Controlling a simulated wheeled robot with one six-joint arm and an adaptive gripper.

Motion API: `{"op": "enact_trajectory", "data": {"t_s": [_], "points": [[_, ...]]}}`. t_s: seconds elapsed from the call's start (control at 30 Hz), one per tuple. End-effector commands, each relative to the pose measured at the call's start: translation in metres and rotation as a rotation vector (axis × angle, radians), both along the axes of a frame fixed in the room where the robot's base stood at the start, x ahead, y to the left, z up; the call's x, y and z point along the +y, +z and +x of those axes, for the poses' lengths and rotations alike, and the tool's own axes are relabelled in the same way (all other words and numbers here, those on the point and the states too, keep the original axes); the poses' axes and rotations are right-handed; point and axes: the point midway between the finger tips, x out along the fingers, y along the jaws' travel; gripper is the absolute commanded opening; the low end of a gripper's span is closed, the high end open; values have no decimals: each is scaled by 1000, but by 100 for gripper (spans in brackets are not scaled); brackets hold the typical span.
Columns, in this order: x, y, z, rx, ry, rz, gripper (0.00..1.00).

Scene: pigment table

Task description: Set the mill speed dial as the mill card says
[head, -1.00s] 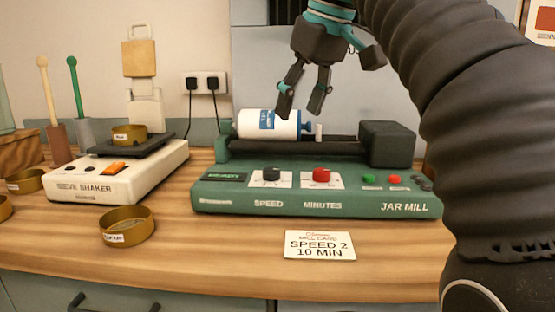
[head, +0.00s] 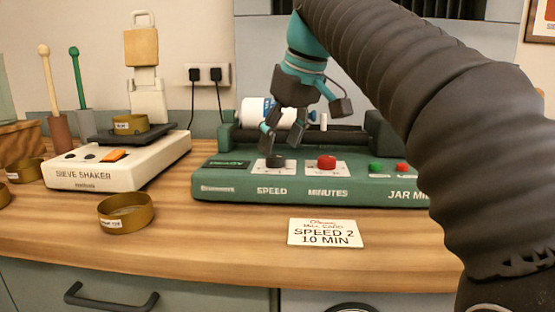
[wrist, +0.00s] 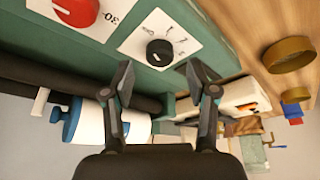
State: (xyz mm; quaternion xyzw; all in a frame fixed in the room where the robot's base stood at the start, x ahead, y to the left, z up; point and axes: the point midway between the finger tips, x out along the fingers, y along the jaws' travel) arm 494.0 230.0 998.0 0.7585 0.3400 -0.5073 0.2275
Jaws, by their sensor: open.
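The green jar mill (head: 350,190) stands on the wooden bench. Its black speed dial (head: 275,162) sits on a white plate left of the red minutes knob (head: 326,162). In the wrist view the speed dial (wrist: 159,53) shows numbers around it, too small to read its setting surely. The mill card (head: 325,233) lies in front and reads "SPEED 2, 10 MIN". My gripper (head: 275,140) is open and empty, just above and behind the speed dial. In the wrist view its fingertips (wrist: 160,70) are spread either side of the dial, apart from it.
A white jar (head: 262,110) lies on the mill's rollers, close behind my gripper. Green (head: 376,167) and red (head: 401,168) buttons are at the right. The sieve shaker (head: 120,160) and a brass sieve (head: 126,213) stand at the left.

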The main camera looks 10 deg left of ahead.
Motion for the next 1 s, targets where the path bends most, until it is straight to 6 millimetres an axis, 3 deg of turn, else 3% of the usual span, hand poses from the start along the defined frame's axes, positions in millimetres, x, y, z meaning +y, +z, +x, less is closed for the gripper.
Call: {"op": "enact_trajectory", "data": {"t_s": [0.2, 0.6, 0.83, 1.0], "points": [[7, -23, 6, -1, 0, 1, 58], [9, -28, 8, -1, 0, 1, 58], [9, -28, 8, 0, 0, 0, 0], [9, -28, 8, 1, -3, 1, 0]]}}
